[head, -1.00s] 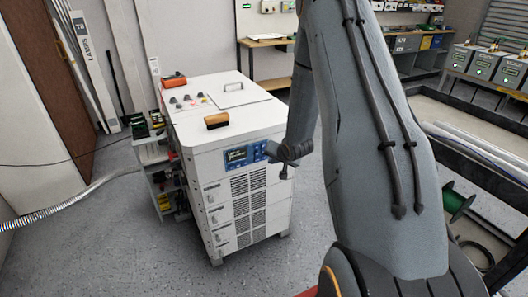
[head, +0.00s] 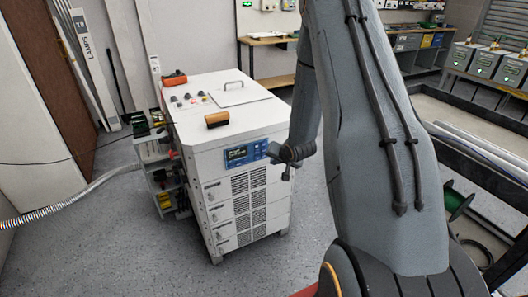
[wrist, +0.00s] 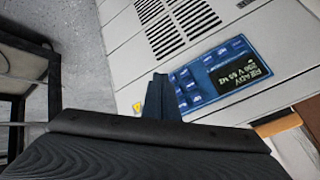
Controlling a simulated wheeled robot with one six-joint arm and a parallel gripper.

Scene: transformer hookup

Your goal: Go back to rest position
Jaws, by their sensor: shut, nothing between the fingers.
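My gripper (head: 287,172) is at the right front of a white cabinet, in front of its blue control panel (head: 246,152) in the head view. In the wrist view my gripper (wrist: 160,98) is shut and empty, its fingers together over the cabinet front. The panel (wrist: 222,77) shows a dark display with the word READY. The white cabinet (head: 232,183) has vents and drawers on its front. My arm hides part of the cabinet's right side and the room behind it.
A brown-handled block (head: 217,119) and an orange item (head: 174,79) lie on the cabinet top. A side shelf (head: 160,180) with small parts stands at its left. A ribbed hose (head: 75,195) runs across the left. A dark frame with pipes stands at right. Front floor is clear.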

